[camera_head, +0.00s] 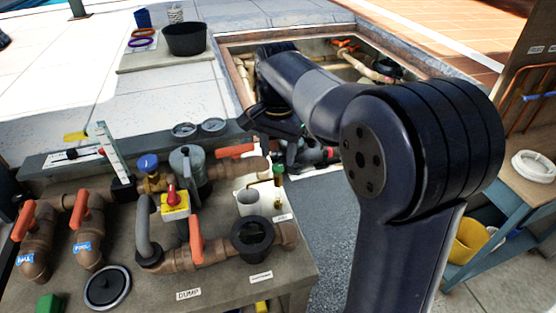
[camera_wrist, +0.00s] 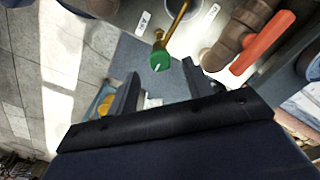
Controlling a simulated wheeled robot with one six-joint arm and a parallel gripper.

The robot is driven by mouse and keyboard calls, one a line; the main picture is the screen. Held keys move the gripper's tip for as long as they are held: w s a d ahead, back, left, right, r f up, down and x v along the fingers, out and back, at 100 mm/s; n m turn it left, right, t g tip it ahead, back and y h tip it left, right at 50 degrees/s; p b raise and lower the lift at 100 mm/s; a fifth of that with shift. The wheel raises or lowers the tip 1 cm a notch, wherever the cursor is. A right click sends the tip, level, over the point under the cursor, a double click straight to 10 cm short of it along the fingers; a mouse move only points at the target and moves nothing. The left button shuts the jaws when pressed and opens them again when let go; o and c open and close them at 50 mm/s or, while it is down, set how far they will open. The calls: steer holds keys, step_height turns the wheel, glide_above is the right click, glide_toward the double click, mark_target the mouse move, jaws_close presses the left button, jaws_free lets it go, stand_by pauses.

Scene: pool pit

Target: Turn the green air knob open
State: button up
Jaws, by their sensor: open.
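The green air knob (camera_wrist: 161,62) shows in the wrist view at the end of a thin brass stem (camera_wrist: 179,22), with a pale line on its face. In the head view it is a small green knob (camera_head: 277,169) at the right edge of the pipe bench. My gripper (camera_wrist: 162,82) is open, with its two dark fingers on either side below the knob in the wrist view. The knob appears just beyond the fingertips; I cannot tell whether anything touches it. In the head view my gripper is mostly hidden by my arm near the far edge of the bench.
Pipes with orange handles (camera_head: 196,238) and a yellow-and-red valve (camera_head: 174,204) crowd the bench. A white container (camera_head: 249,201) stands close to the knob. An open pit (camera_head: 238,70) with pipes lies behind. A blue shelf (camera_head: 500,215) stands at the right.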

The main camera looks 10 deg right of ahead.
mark_target(278, 166)
steer(key=shift+f, duration=1.55)
steer(key=c, duration=1)
